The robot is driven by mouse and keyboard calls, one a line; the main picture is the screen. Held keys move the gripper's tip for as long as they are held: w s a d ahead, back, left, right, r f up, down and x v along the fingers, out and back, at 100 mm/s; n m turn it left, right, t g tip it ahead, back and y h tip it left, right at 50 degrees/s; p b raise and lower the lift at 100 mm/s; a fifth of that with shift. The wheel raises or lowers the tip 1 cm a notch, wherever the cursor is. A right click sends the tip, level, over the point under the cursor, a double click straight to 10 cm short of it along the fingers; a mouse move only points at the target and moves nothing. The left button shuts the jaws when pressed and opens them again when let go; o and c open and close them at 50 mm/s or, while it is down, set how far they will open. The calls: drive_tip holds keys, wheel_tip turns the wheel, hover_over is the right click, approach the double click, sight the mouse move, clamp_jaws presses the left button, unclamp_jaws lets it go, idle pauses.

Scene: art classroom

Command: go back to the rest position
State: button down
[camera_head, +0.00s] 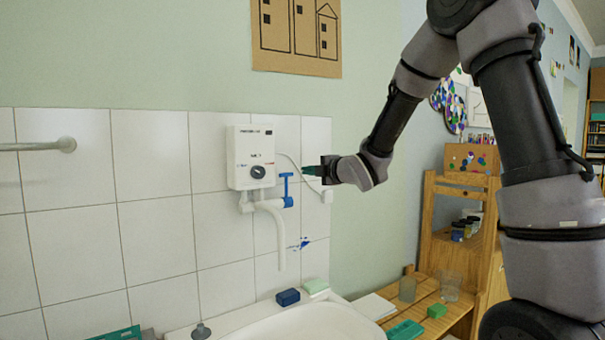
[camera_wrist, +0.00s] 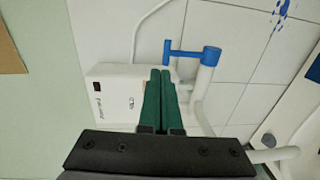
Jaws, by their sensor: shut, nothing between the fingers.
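My gripper (camera_head: 306,170) is at the end of my raised arm, in front of the tiled wall. It points left toward the white water heater (camera_head: 250,157) and is to the right of the blue tap handle (camera_head: 286,186). In the wrist view, its two green fingers (camera_wrist: 160,78) are together with nothing between them. The heater (camera_wrist: 105,78) is behind the fingers there, and the blue handle (camera_wrist: 210,55) is up and to the right of the fingertips. I cannot tell from these views whether the fingertips touch anything.
A white sink (camera_head: 325,318) is below the heater, with a blue sponge (camera_head: 288,297) on its rim. A wooden shelf unit (camera_head: 445,235) with jars and glasses stands to the right. The wall bar (camera_head: 40,146) is at the far left. The space in front of the left tiles is clear.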

drive_tip(key=s+d+r+m+g+h, duration=0.15)
drive_tip(key=s+d+m+h, duration=0.25)
drive_tip(key=s+d+m, duration=0.5)
drive_tip(key=s+d+r+m+h, duration=0.3)
drive_tip(key=s+d+m+h, duration=0.15)
drive_tip(key=d+m, duration=0.4)
drive_tip(key=s+d+f+m+g, duration=0.1)
drive_tip(key=s+m, duration=0.4)
drive_tip(key=s, duration=0.5)
drive_tip(key=s+d+f+m+g+y, duration=0.1)
drive_tip(key=s+m+g, duration=0.3)
drive_tip(key=s, duration=0.6)
drive_tip(key=shift+s+d+f+m, duration=0.4)
drive_tip(key=shift+d+m, duration=0.45)
drive_tip(key=shift+m, duration=0.3)
